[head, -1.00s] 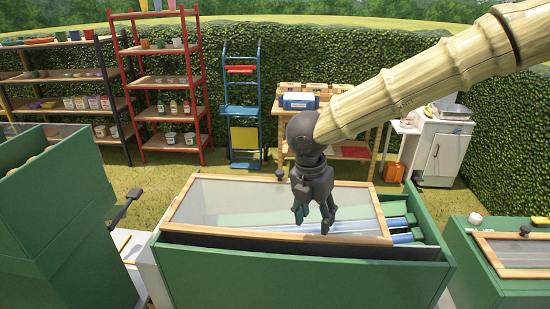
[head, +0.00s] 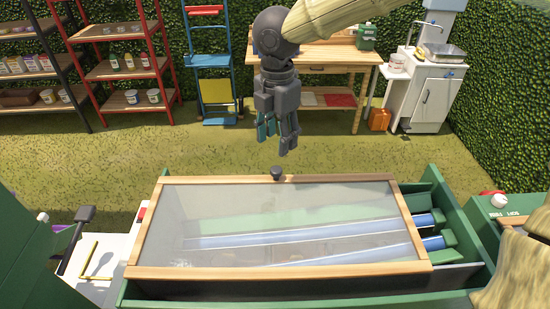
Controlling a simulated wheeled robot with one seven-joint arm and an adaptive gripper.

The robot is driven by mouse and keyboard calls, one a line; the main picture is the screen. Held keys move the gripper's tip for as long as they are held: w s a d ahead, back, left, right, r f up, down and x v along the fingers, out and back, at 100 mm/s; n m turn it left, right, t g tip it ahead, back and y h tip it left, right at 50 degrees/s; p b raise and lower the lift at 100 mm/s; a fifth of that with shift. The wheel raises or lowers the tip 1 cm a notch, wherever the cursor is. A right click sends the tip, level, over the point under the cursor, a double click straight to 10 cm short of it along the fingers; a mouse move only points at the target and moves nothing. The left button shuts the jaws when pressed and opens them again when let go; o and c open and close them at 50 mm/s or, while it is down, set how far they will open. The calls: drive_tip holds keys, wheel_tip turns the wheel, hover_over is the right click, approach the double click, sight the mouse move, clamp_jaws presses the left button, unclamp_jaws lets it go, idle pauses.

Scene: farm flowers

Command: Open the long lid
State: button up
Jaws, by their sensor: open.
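The long lid (head: 335,179) is a wood-framed clear panel with a dark round knob (head: 277,173) at the middle of its far edge. It lies over a green box (head: 135,291), leaving the right end and a strip along the near side uncovered. Blue and green rolls (head: 425,221) show through the panel and at the right end. My gripper (head: 278,147) hangs above and beyond the knob, fingers pointing down, apart and empty. It appears not to touch the lid.
A second green box (head: 502,212) stands at the right. A white surface (head: 104,257) with a yellow bent rod is at the left. A wooden workbench (head: 335,72), a blue hand truck (head: 214,60) and a white sink cabinet (head: 434,98) stand behind. Grass lies between.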

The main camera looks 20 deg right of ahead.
sight(276, 169)
wheel_tip(276, 169, down, 9)
drive_tip(key=shift+f+p, duration=0.15)
drive_tip(key=shift+p, duration=1.05)
clamp_jaws()
